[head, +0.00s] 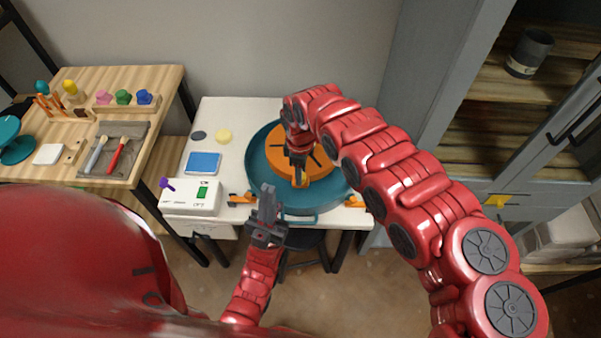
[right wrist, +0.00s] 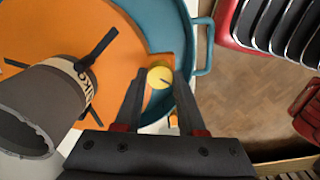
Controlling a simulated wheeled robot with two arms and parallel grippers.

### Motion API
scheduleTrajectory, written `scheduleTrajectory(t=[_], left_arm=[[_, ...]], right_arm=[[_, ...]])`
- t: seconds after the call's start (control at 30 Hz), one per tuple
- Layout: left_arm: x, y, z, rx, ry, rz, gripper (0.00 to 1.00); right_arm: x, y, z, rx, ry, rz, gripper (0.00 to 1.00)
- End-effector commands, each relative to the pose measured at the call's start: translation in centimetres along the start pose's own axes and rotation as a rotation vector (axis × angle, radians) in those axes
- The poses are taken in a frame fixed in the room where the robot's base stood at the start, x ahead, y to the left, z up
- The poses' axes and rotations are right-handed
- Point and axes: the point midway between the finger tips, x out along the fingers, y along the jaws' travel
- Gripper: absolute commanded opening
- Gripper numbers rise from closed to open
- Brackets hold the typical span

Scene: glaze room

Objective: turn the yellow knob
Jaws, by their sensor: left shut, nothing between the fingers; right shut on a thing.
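The yellow knob (right wrist: 160,77) is a small round disc with a dark line across it, in the right wrist view. It lies at the edge of an orange part by the teal basin (right wrist: 201,72). My right gripper (right wrist: 157,90) has one finger on each side of the knob and is shut on it. In the head view my right gripper (head: 298,165) points down over the orange disc (head: 320,160), and its arm hides part of the basin. My left gripper (head: 268,200) is shut and empty, in front of the basin's near left rim.
A grey cup (right wrist: 50,100) with a pale band is close by the right gripper. A white control box (head: 190,197) with a purple knob and green switch stands left of the basin. A tool bench (head: 120,85) is far left; a grey cabinet (head: 440,85) is on the right.

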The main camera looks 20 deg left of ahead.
Motion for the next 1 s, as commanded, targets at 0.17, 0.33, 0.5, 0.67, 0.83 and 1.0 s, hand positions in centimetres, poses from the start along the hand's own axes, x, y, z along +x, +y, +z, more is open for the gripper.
scheduleTrajectory(t=[0.17,0.33,0.5,0.67,0.83,1.0], left_arm=[[-0.24,0.01,0.05,0.0,0.0,0.0,0.0],[-0.29,0.01,0.05,0.0,0.0,0.0,0.0],[-0.29,0.01,0.05,0.0,0.0,0.0,0.0],[-0.29,0.01,0.05,0.0,0.0,0.0,0.0],[-0.29,0.01,0.05,0.0,0.0,0.0,0.0],[-0.29,0.01,0.05,0.0,0.0,0.0,0.0]], right_arm=[[0.02,0.06,0.06,0.061,0.0,0.0,0.0],[0.0,0.04,0.06,0.088,0.0,0.0,0.0],[-0.02,0.04,0.05,0.095,0.0,0.0,0.0],[-0.02,0.04,0.04,0.094,0.0,0.0,0.0],[-0.02,0.04,0.04,0.093,0.0,0.0,0.54],[-0.01,0.02,0.02,0.092,0.0,0.0,0.69]])
